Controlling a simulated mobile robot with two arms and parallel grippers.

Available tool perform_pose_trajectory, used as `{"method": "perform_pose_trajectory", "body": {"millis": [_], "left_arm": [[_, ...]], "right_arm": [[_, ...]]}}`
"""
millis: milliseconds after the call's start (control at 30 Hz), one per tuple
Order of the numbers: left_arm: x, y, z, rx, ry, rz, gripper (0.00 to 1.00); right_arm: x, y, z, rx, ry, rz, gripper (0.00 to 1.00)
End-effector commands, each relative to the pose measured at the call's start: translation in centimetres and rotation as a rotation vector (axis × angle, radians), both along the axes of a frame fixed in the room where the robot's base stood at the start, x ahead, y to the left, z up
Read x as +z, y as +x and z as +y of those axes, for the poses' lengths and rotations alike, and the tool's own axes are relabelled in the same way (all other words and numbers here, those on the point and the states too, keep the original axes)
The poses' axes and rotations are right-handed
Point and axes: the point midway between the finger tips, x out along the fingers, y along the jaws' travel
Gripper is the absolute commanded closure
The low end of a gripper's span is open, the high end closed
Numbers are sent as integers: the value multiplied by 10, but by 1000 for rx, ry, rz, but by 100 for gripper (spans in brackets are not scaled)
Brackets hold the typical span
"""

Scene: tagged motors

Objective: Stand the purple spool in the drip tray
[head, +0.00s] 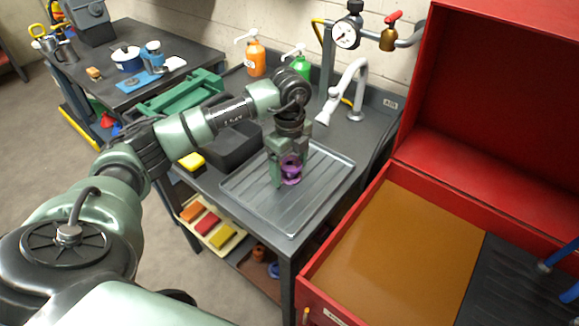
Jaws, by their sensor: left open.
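The purple spool (291,174) stands upright on the grey ribbed drip tray (309,198), in the tray's upper left part. My left gripper (286,180) reaches down over the tray from above. Its jaws are open, with the spool between the fingers, which partly cover it. I cannot tell whether either finger touches the spool. My right gripper is not in view.
A curved tap (354,80) rises behind the tray. Orange (254,58) and green (301,67) pump bottles stand at the back. A dark bin (236,146) sits left of the tray. An open red chest (345,226) stands close on the right.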

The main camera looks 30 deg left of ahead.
Motion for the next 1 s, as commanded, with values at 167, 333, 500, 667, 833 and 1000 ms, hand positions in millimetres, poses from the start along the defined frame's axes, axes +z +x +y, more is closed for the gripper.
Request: {"method": "perform_pose_trajectory", "body": {"millis": [167,333,500,667,833,1000], "left_arm": [[15,2,0,0,0,-5,23],[50,2,0,-1,0,-8,23],[87,1,0,0,-1,-6,23],[112,1,0,0,1,-3,23],[123,0,0,0,-1,-1,23],[123,0,0,0,-1,0,23]], "right_arm": [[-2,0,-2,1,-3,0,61],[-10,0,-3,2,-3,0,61],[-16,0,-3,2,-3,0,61],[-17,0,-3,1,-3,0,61],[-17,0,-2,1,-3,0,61],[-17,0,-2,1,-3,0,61]]}}
